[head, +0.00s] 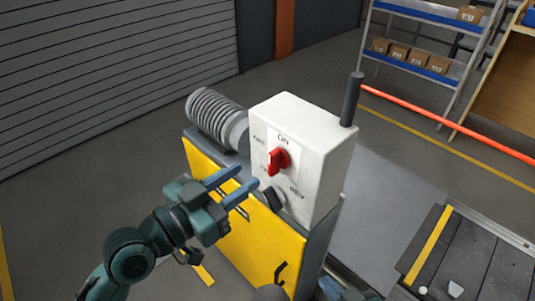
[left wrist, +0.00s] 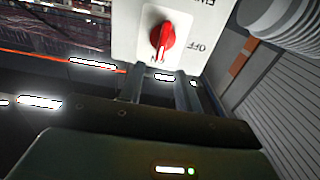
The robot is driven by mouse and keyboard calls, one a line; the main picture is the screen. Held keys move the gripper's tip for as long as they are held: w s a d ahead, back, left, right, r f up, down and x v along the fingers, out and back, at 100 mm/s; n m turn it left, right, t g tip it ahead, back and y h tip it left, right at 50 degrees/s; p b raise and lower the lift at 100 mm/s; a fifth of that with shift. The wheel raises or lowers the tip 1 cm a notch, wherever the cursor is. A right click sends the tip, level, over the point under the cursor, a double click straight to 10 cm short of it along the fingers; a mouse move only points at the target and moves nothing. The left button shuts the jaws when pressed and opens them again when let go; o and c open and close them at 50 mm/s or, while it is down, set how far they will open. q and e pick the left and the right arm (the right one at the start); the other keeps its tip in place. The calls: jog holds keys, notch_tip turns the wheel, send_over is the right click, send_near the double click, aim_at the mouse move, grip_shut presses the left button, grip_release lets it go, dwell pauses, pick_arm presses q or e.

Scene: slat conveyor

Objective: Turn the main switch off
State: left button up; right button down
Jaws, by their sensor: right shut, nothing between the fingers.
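The main switch is a red rotary knob (head: 279,161) on a white control box (head: 310,125). Its handle stands roughly upright, towards the ON label above it; OFF is to its left. In the left wrist view the knob (left wrist: 162,40) appears upside down, its white mark towards ON. My left gripper (head: 247,176) is open and empty, just left of and below the knob, apart from it. Its two fingers (left wrist: 158,76) also show in the left wrist view. My right gripper (head: 332,288) shows only partly at the bottom edge, shut and empty, below the box.
A black selector knob (head: 273,199) sits below the red one, near REV and close to my left fingers. A ribbed grey motor (head: 217,117) stands behind left. The yellow panel (head: 240,225) is below. A dark post (head: 351,100) rises at the box's right. The conveyor (head: 490,255) lies right.

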aim_at(269, 159)
pick_arm(q)
jog(key=p+x, duration=0.1)
jog(key=x, duration=0.6)
jog(key=shift+w+d+f, duration=0.1)
jog(key=shift+w+d, duration=0.05)
jog(key=shift+c, duration=0.4)
grip_shut()
